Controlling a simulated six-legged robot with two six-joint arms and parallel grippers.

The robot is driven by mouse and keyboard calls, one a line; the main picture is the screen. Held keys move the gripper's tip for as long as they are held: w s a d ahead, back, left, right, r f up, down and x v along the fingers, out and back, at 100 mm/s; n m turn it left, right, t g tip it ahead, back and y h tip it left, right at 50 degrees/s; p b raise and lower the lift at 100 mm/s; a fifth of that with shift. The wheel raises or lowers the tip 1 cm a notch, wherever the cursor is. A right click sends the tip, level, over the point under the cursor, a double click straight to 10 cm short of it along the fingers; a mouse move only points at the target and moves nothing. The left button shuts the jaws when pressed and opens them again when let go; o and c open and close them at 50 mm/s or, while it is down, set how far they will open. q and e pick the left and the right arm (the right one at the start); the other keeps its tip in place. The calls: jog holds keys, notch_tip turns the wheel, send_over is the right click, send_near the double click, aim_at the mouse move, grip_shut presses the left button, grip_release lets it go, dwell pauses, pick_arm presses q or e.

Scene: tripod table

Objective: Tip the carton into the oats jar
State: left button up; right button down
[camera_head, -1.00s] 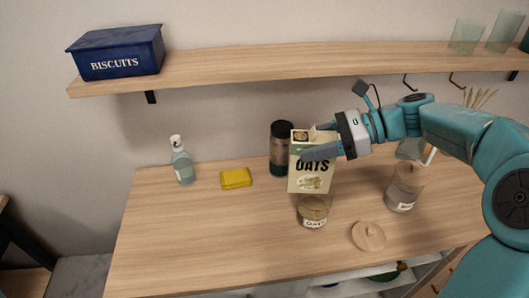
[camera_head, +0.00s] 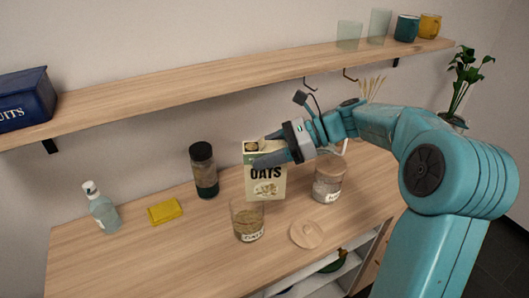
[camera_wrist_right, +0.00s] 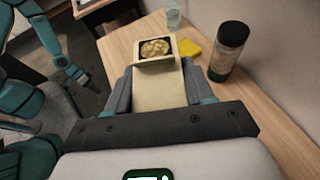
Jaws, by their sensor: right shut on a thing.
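The oats carton (camera_head: 265,183) is pale with a green edge and stands upright in my right gripper (camera_head: 272,157), which is shut on it. In the right wrist view the carton (camera_wrist_right: 158,88) has an open top, with oats (camera_wrist_right: 155,48) showing inside. The oats jar (camera_head: 248,222) is clear, open and partly filled with oats, and stands on the table in front of the carton's lower end. The carton's base overlaps the jar's rim in the head view; I cannot tell the gap between them.
A round wooden lid (camera_head: 306,234) lies right of the oats jar. A dark-capped jar (camera_head: 203,170), yellow sponge (camera_head: 165,211) and bottle (camera_head: 101,208) stand left. A wooden shelf (camera_head: 200,88) runs above the table.

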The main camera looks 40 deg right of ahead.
jog(key=shift+f+g+h, duration=0.4)
jog(key=shift+f+h, duration=0.1)
jog(key=shift+d, duration=0.1)
dwell(0.3)
